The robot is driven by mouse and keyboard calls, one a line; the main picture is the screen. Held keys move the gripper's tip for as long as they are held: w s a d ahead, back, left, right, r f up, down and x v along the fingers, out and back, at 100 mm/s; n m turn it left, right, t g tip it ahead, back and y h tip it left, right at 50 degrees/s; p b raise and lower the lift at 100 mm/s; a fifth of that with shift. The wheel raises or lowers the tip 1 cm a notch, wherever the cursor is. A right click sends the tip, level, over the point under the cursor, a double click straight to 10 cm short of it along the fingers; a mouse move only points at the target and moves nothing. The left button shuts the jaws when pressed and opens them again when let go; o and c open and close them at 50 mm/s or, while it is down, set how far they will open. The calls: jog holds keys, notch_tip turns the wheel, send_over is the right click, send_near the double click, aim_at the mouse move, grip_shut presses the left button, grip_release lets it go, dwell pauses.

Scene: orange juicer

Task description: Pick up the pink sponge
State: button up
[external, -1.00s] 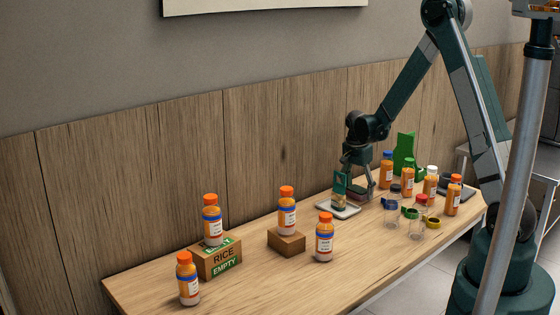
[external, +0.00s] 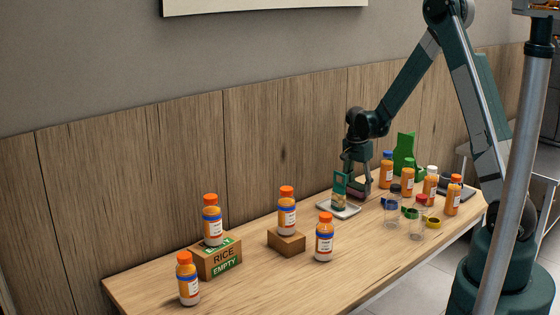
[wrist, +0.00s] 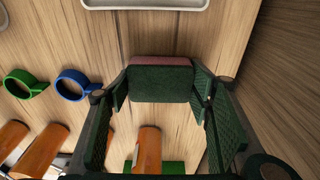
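The pink sponge (wrist: 160,82) is in the wrist view, with a dark green face toward the camera and a pink strip along its far edge. My gripper (wrist: 160,90) has one finger at each side of it, and both fingertips appear to press against its ends. In the external view the sponge (external: 357,188) shows as a small pink patch low between the fingers of my gripper (external: 358,185), beside a pale tray. Whether the sponge touches the table is hard to tell.
The wall is close behind. Bare wood (external: 265,265) lies at the front left.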

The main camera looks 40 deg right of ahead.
aim_at(358, 185)
notch_tip(358, 185, up, 9)
jog(key=shift+f+p, duration=0.2)
jog(key=shift+p, duration=0.6)
